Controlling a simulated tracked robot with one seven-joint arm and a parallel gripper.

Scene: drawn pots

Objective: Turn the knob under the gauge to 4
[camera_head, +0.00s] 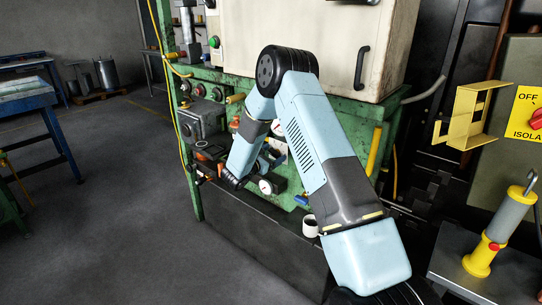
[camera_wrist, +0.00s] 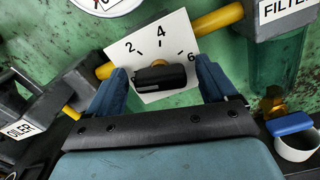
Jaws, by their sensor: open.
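In the wrist view a black bar-shaped knob (camera_wrist: 162,78) sits on a tilted white plate (camera_wrist: 150,35) marked 2, 4 and 6. The knob's long side runs nearly level across the picture, with a small orange mark at its upper edge; I cannot tell which number it points to. My gripper (camera_wrist: 161,72) is open, with one blue finger on each side of the knob. Gaps show between fingers and knob. The gauge (camera_wrist: 104,3) is cut off at the top left. In the head view my arm hides the knob.
A yellow pipe (camera_wrist: 218,19) passes behind the plate. The filter block (camera_wrist: 285,15) is at upper right, the oiler block (camera_wrist: 22,125) at lower left. A blue handle (camera_wrist: 289,123) and a white cup (camera_wrist: 298,146) are at right. The floor (camera_head: 110,200) at left is clear.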

